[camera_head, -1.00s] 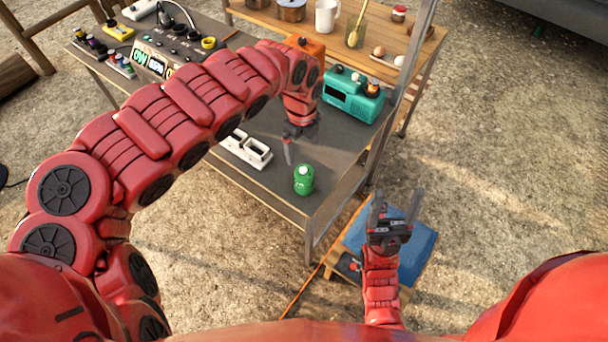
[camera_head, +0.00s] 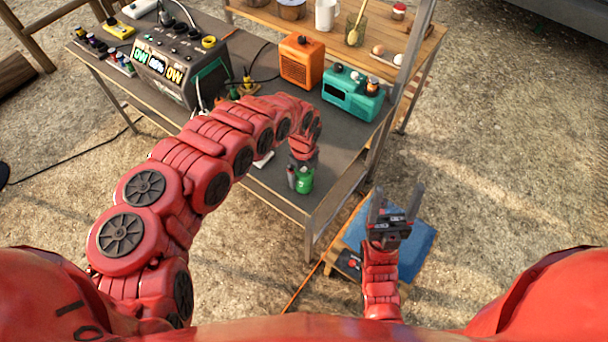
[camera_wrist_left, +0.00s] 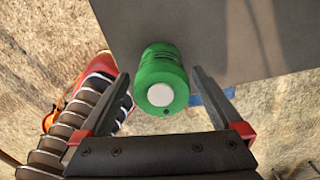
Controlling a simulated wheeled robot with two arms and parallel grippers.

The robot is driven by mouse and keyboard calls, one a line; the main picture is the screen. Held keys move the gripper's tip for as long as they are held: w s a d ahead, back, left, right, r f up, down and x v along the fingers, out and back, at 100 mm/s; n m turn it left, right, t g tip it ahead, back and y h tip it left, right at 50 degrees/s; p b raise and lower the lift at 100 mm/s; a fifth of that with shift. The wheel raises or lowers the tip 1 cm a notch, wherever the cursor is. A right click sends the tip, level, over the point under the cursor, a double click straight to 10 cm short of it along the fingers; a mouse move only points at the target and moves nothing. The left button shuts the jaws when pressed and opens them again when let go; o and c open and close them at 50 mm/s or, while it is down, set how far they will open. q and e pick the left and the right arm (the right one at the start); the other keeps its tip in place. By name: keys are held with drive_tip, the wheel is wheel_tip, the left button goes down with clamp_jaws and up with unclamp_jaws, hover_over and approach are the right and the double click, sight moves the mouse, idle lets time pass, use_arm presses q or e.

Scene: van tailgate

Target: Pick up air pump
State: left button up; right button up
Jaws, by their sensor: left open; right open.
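A small green cylinder (camera_head: 305,181) with a white round top stands near the front corner of the grey table; it is the likely air pump, though the frames do not confirm this. It also shows in the left wrist view (camera_wrist_left: 162,75). My left gripper (camera_head: 298,178) is open at the cylinder. In the wrist view its fingers lie on either side of the cylinder, with gaps showing. My right gripper (camera_head: 396,200) is open and empty, pointing up, to the right of the table.
An orange box (camera_head: 301,62) and a teal device (camera_head: 352,95) stand further back on the table (camera_head: 330,205). A power station (camera_head: 170,65) stands at back left. A blue-topped stool (camera_head: 415,250) is near my right gripper. A metal post (camera_head: 405,75) rises at the table's right side.

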use_arm(q)
drive_tip(key=f, duration=0.2)
drive_tip(key=shift+d+f, duration=0.2)
drive_tip(key=shift+f, duration=0.1)
drive_tip(key=shift+a+f, duration=0.1)
drive_tip(key=shift+f, duration=0.15)
drive_tip(key=c, duration=1.6)
